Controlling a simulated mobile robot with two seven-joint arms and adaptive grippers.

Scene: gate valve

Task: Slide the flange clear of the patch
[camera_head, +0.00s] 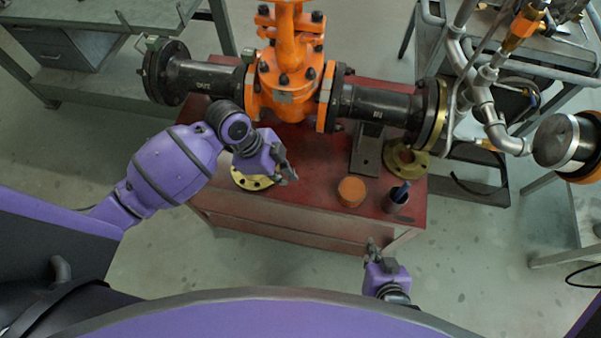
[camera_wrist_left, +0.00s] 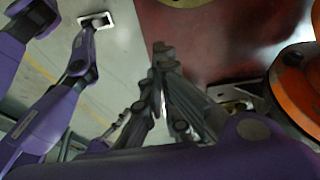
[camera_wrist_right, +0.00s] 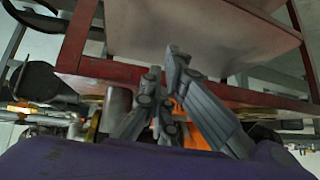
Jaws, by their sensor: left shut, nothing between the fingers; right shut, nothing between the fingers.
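A brass-coloured flange (camera_head: 252,183) lies flat on the red table, left of centre near its front edge; my left gripper hides part of it from the head camera. A second brass flange (camera_head: 418,168) lies at the table's right side. I cannot make out a distinct patch on the table. My left gripper (camera_head: 287,172) is shut and empty, above the table beside the left flange. Its fingers (camera_wrist_left: 160,62) also show in the left wrist view, where a sliver of brass appears at the top edge. My right gripper (camera_head: 374,247) is shut and empty, in front of the table.
An orange gate valve (camera_head: 288,75) with black pipes spans the red table (camera_head: 315,180). An orange cylinder (camera_head: 351,191) and a cup (camera_head: 396,203) holding a blue item stand near the front right. Grey pipework (camera_head: 485,105) rises at the right. The table between the left flange and orange cylinder looks clear.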

